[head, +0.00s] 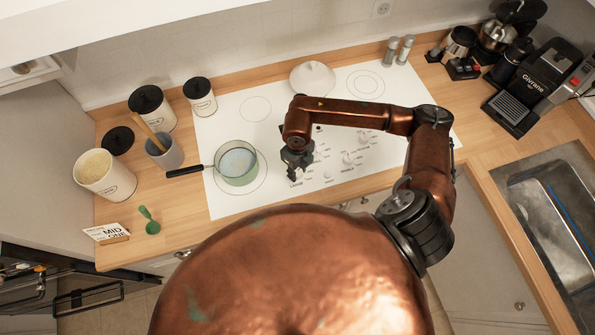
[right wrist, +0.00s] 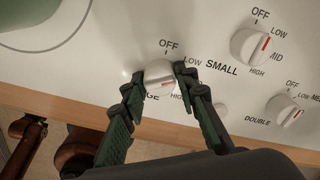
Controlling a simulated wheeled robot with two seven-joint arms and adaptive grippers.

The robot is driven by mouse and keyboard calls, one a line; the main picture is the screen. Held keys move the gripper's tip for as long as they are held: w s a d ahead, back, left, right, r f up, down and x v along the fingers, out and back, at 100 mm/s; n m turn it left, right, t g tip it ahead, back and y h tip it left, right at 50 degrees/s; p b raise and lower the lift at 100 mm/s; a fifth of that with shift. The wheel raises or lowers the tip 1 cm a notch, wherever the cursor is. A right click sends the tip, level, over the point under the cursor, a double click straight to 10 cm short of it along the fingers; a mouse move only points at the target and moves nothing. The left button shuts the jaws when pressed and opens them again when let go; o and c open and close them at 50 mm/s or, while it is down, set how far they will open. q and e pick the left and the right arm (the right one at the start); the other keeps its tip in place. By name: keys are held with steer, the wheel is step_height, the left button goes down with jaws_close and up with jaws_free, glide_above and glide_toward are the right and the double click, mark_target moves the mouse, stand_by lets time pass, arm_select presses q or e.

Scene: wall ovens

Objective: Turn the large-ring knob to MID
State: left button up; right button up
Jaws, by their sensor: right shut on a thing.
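The large-ring knob (right wrist: 159,77) is white with a red pointer mark, above a label of which "GE" shows. Its mark points roughly right; the finger there covers part of the scale, and I see OFF, LOW and HIGH but not MID. My right gripper (right wrist: 160,73) is shut on this knob, one finger on each side. In the head view my right gripper (head: 293,172) is over the hob's front, near the "LARGE" label, and hides the knob. The white hob (head: 222,203) lies on the wooden counter. My left gripper is not in view.
The small-ring knob (right wrist: 250,46) and the double knob (right wrist: 285,110) sit to the right. A green pot (head: 238,165) with a black handle stands left of my gripper.

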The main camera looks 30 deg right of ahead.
mark_target(298, 171)
steer(key=m, duration=0.2)
steer(key=shift+m+b, duration=0.3)
steer(key=shift+w+m, duration=0.1)
steer(key=shift+m, duration=1.5)
steer(key=shift+b, duration=0.3)
steer(key=o, duration=1.1)
steer(key=shift+r, duration=0.1)
step_height(298, 171, up, 12)
steer(key=shift+f, duration=0.1)
